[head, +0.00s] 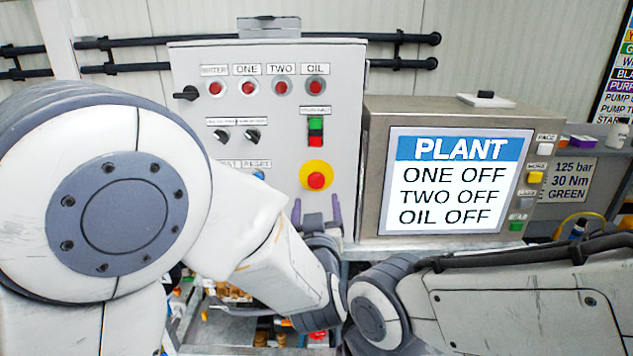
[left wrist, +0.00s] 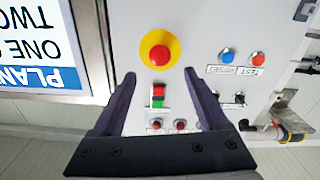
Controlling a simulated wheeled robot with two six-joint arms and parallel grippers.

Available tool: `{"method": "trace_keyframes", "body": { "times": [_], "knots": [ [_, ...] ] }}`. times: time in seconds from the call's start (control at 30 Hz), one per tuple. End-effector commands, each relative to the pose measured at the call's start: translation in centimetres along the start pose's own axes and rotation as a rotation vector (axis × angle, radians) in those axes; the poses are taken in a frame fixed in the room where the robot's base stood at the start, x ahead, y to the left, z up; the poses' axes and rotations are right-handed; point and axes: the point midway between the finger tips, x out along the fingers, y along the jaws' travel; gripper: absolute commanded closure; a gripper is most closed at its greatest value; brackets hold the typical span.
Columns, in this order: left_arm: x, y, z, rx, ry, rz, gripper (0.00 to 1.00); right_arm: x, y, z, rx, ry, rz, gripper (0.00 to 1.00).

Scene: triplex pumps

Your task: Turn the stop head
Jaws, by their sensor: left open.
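The stop head is a red mushroom button (head: 316,180) on a round yellow plate, low on the grey control panel. It also shows in the left wrist view (left wrist: 159,55), upside down with the panel. My left gripper (head: 316,204) is open and empty. Its two dark fingers point at the panel, one to each side of the stop head and just below it in the head view. In the left wrist view the fingertips (left wrist: 159,75) lie just short of the yellow plate in the picture. I cannot tell the exact gap to the panel. My right gripper is not in view.
Green and red buttons (head: 315,131) sit above the stop head. Black selector knobs (head: 252,136) are to its left, and my left arm partly hides the test and reset buttons. A screen box (head: 372,150) reading PLANT, ONE OFF, TWO OFF, OIL OFF stands close on the right.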

Motion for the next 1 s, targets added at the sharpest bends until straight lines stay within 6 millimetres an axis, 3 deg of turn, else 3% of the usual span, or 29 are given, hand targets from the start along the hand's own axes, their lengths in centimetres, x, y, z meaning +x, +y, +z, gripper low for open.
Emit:
{"method": "trace_keyframes", "body": {
  "times": [0.3,0.5,0.9,0.97,1.0],
  "knots": [
    [5.9,-0.1,-0.3,0.001,-0.002,-0.002,0.24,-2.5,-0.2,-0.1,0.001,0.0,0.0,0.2],
    [8.5,0.0,-0.1,0.001,-0.004,0.0,0.24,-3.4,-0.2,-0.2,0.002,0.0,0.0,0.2],
    [9.4,0.0,0.1,0.0,-0.003,0.002,0.24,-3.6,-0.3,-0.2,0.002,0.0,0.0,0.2],
    [9.4,0.0,0.1,0.0,-0.003,0.002,0.43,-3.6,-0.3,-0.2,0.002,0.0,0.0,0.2],
    [9.4,0.0,0.1,0.0,-0.003,0.002,0.58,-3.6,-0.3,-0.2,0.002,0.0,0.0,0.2]
  ]
}}
